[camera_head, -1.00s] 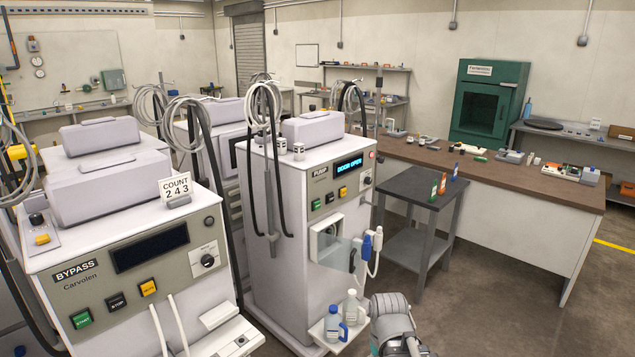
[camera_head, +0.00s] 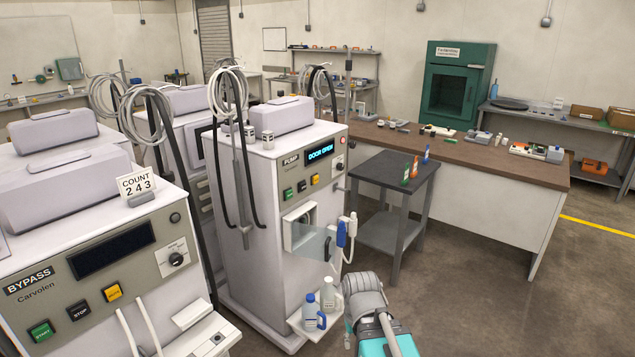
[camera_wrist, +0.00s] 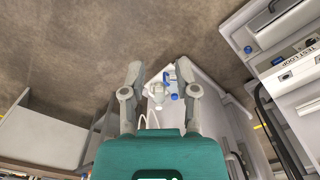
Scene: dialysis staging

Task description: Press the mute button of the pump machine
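The pump machine (camera_head: 262,215) is a tall pale cabinet labelled PUMP, and its display (camera_head: 320,152) reads DOOR OPEN. Below the display is a row of green, dark and yellow buttons. The yellow button (camera_head: 314,180) matches the one marked on the bypass machine, but its label is too small to read. The clear door (camera_head: 315,243) on the front stands open. My gripper (camera_wrist: 160,72) shows in the wrist view with two grey fingers spread apart and nothing between them. In the head view my arm is low, right of the pump's bottle shelf.
A blue-capped bottle (camera_head: 309,312) and a white jug (camera_head: 329,312) stand on the pump's low shelf. The bypass machine (camera_head: 120,270) is at the left. A small dark table (camera_head: 385,172) and a long bench (camera_head: 480,158) are to the right. Floor is clear at the lower right.

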